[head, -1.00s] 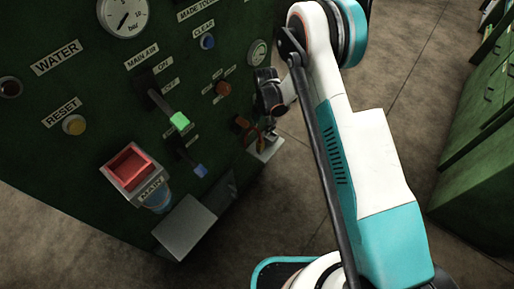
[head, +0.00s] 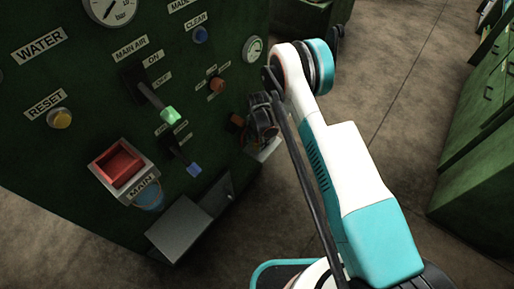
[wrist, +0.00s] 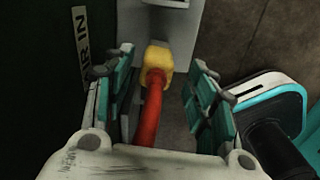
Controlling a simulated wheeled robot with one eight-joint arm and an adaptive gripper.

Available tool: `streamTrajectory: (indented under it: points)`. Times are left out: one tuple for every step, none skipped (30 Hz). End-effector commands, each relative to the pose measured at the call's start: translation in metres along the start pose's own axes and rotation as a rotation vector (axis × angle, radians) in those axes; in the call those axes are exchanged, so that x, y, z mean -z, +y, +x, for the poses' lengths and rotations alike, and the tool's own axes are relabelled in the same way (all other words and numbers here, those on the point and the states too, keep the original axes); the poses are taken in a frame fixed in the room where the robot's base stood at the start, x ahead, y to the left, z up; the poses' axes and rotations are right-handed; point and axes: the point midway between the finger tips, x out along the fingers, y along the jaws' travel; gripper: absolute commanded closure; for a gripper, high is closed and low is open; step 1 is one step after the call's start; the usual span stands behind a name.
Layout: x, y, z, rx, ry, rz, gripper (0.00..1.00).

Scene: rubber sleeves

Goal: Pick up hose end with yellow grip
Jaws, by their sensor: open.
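The hose end with the yellow grip (wrist: 157,60) shows in the wrist view, just below a light grey bracket. A red hose (wrist: 147,115) runs from it toward the camera. My gripper (wrist: 156,72) is open, with one teal-padded finger on each side of the yellow grip and hose. I see room on both sides, and cannot tell exactly how deep the grip lies between the fingers. In the head view my gripper (head: 263,125) is at the right edge of the green panel and hides the hose end.
A grey box (head: 180,228) juts out low. An AIR IN label (wrist: 81,35) is left of my gripper. Green cabinets (head: 480,150) stand right, with open floor between.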

Motion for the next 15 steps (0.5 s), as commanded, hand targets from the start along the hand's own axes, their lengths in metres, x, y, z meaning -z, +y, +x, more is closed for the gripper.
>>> streamTrajectory:
  points:
    - [0.0, 0.001, 0.008, 0.0, 0.0, 0.0, 0.48]
    - [0.0, 0.002, 0.012, 0.0, 0.0, 0.0, 0.48]
    - [0.0, 0.002, 0.017, 0.0, 0.0, 0.0, 0.48]
    - [0.0, 0.003, 0.022, 0.0, 0.0, 0.0, 0.48]
    - [-0.001, 0.004, 0.026, 0.0, 0.0, 0.0, 0.48]
    - [-0.001, 0.005, 0.032, 0.0, 0.0, 0.0, 0.48]
    - [-0.001, 0.004, 0.037, 0.0, 0.0, 0.0, 0.48]
    - [-0.001, 0.004, 0.041, 0.0, 0.0, 0.0, 0.48]
    - [-0.001, 0.004, 0.044, 0.0, 0.0, 0.0, 0.48]
    - [-0.001, 0.004, 0.046, 0.0, 0.0, 0.0, 0.48]
    - [-0.001, 0.004, 0.047, 0.0, 0.0, 0.0, 0.48]
    - [-0.001, 0.004, 0.048, 0.0, 0.0, 0.0, 0.48]
    - [-0.001, 0.004, 0.048, 0.0, 0.0, 0.0, 0.48]
    - [-0.001, 0.004, 0.047, 0.0, 0.0, 0.0, 0.48]
    - [-0.001, 0.004, 0.047, 0.0, 0.0, 0.0, 0.48]
